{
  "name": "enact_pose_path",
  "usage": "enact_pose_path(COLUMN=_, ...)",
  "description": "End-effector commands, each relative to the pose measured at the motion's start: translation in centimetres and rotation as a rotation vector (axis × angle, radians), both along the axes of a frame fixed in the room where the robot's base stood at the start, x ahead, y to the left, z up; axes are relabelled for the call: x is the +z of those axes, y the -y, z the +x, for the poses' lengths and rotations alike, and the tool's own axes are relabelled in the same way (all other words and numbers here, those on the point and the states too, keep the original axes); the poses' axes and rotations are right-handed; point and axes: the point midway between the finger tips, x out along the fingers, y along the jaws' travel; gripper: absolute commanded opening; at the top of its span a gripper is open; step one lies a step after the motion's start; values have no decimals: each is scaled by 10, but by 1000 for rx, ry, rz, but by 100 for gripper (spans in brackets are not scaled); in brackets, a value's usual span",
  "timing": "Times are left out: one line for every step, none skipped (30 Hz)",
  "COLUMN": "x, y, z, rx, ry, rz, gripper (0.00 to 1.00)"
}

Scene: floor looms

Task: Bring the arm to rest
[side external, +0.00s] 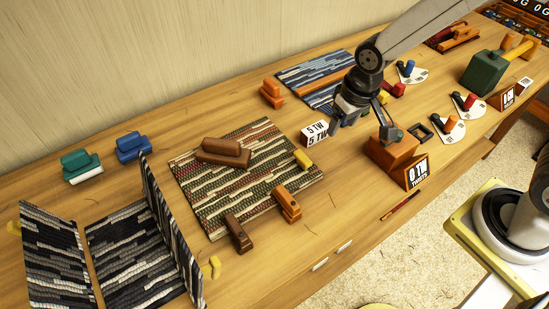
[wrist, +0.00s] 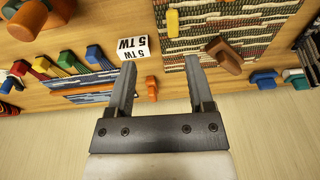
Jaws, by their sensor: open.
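My gripper (side external: 361,120) is open and empty. My arm reaches in from the upper right of the side view.
A woven mat (side external: 245,187) carries a brown block (side external: 222,151). A blue striped mat (side external: 300,75) lies behind. Black-and-grey woven panels (side external: 125,250) stand at left. A green block (side external: 483,73) stands at right. Bare table lies between the woven mat and the "01" sign (side external: 416,173).

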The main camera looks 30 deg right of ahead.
Motion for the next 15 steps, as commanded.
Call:
enact_pose_path(x=4, y=17, z=-9, rx=-8, ry=14, rz=-3, gripper=68)
enact_pose_path(x=6, y=25, z=-14, rx=-9, ry=21, rz=-6, gripper=68)
enact_pose_path(x=7, y=35, z=-21, rx=-9, ry=29, rz=-10, gripper=68)
enact_pose_path(x=9, y=42, z=-26, rx=-8, ry=37, rz=-13, gripper=68)
enact_pose_path(x=9, y=48, z=-31, rx=-6, ry=42, rz=-17, gripper=68)
enact_pose_path(x=10, y=55, z=-37, rx=-6, ry=48, rz=-21, gripper=68)
enact_pose_path(x=11, y=60, z=-42, rx=-5, ry=53, rz=-23, gripper=68)
enact_pose_path(x=11, y=64, z=-46, rx=-5, ry=57, rz=-26, gripper=68)
enact_pose_path(x=11, y=69, z=-50, rx=-3, ry=62, rz=-29, gripper=68)
enact_pose_path(x=12, y=71, z=-53, rx=-3, ry=64, rz=-31, gripper=68)
enact_pose_path(x=12, y=74, z=-56, rx=-2, ry=66, rz=-34, gripper=68)
enact_pose_path(x=12, y=76, z=-58, rx=-1, ry=69, rz=-35, gripper=68)
enact_pose_path(x=12, y=77, z=-59, rx=0, ry=70, rz=-36, gripper=68)
enact_pose_path(x=12, y=78, z=-61, rx=-1, ry=71, rz=-37, gripper=68)
enact_pose_path(x=12, y=79, z=-61, rx=0, ry=71, rz=-38, gripper=68)
